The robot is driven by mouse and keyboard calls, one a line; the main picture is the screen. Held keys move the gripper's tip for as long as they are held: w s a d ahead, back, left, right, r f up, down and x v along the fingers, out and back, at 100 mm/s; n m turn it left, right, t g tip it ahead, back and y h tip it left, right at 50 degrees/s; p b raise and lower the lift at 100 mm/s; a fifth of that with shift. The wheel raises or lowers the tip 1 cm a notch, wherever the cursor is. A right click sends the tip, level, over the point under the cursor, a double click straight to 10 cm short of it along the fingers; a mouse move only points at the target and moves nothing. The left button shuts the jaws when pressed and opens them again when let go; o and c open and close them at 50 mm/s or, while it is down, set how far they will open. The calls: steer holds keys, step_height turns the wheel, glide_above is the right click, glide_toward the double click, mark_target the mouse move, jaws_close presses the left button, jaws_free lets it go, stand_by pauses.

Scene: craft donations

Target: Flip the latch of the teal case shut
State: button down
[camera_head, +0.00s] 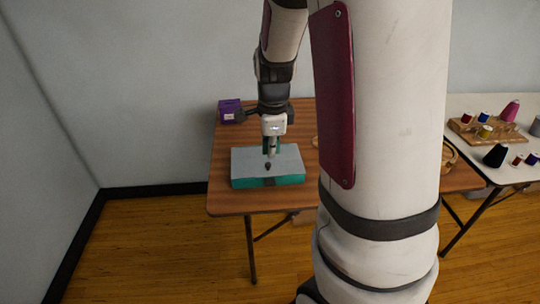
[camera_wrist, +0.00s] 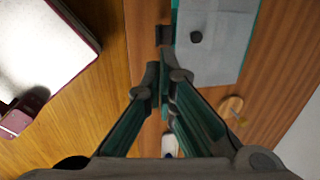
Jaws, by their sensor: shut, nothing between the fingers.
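The teal case (camera_head: 240,183) sits near the front edge of the wooden table, its grey lid (camera_head: 290,160) lying down on it. My gripper (camera_head: 270,155) is shut and empty, pointing down over the case. In the wrist view its fingertips (camera_wrist: 165,75) appear close to the latch, contact unclear.
A purple box (camera_head: 230,111) stands at the table's back left. A round wooden item (camera_wrist: 230,108) lies beside the case. A second table (camera_head: 480,103) at right holds thread spools on a wooden rack (camera_head: 490,132). My arm hides part of the wooden table.

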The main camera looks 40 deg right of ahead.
mark_target(270, 183)
steer(key=f, duration=0.4)
steer(key=w+f+b, duration=0.1)
steer(key=f, duration=0.3)
steer(key=d+f+b, duration=0.1)
steer(key=f, duration=0.3)
steer(key=shift+w+d, duration=0.1)
steer(key=shift+w, duration=0.3)
steer(key=shift+b, duration=0.3)
